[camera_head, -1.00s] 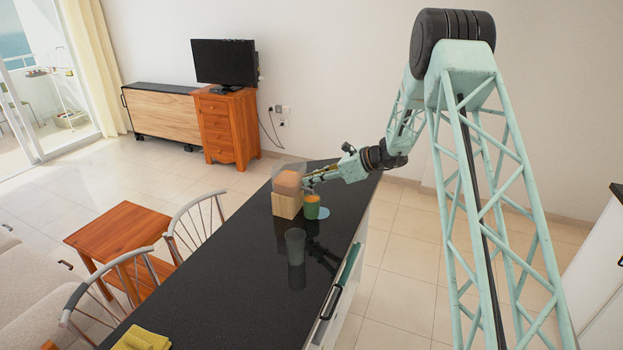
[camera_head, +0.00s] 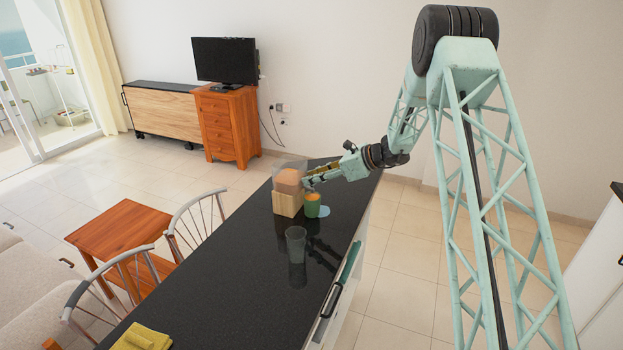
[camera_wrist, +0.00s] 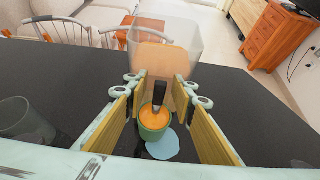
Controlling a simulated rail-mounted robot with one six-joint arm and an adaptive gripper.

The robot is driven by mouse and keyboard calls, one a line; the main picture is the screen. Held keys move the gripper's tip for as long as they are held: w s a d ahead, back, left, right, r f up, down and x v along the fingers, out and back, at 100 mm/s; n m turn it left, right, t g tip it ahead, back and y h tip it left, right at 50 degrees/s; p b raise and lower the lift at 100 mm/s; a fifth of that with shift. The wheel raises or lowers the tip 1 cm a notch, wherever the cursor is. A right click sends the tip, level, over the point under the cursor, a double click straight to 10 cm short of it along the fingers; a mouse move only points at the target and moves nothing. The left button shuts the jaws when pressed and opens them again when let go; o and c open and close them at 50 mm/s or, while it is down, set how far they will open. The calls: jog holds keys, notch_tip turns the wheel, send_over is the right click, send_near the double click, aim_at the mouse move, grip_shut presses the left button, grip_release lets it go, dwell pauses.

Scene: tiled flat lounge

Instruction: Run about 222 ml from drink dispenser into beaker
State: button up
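The drink dispenser (camera_head: 287,203) stands on the black counter, with a wooden base and a clear tank holding orange drink. In the wrist view its tank (camera_wrist: 165,58) is ahead and its black tap (camera_wrist: 159,94) points toward me. A green beaker (camera_head: 312,210) with orange drink in it stands upright below the tap; it also shows in the wrist view (camera_wrist: 153,133). My gripper (camera_wrist: 160,92) is open, its yellow-padded fingers on either side of the tap. I cannot tell whether they touch it. A running stream is not clearly visible.
A light blue round mat (camera_wrist: 164,148) lies by the beaker. An empty grey see-through glass (camera_head: 296,241) stands nearer on the counter (camera_head: 225,290). A yellow cloth (camera_head: 143,339) lies at the near end. Chairs (camera_head: 196,222) line the left side.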

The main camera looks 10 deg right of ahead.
jog(key=v, duration=1.1)
jog(key=shift+d, duration=0.25)
jog(key=shift+s+r, duration=0.15)
jog(key=s+a+r+n+g+h+b, duration=0.1)
jog(key=s+a+r+n, duration=0.4)
jog(key=s, duration=0.5)
jog(key=s+a+r+n+g+h, duration=0.1)
jog(key=s+a+r+n+g, duration=0.2)
jog(key=s+r, duration=0.65)
jog(key=s+a+r+n+h+b, duration=0.1)
jog(key=s+a+r+n, duration=0.35)
jog(key=s, duration=0.65)
jog(key=s+d+n+h, duration=0.2)
jog(key=s+n, duration=0.2)
jog(key=s, duration=0.8)
jog(key=s+d+n+t+h+b, duration=0.1)
jog(key=s+n, duration=0.3)
jog(key=s, duration=0.9)
jog(key=s+d+r+n+h+b, duration=0.1)
jog(key=s+d+n+h, duration=0.2)
jog(key=s, duration=0.9)
jog(key=shift+s+n+h, duration=0.2)
jog(key=shift+n+h, duration=0.2)
jog(key=shift+n, duration=0.15)
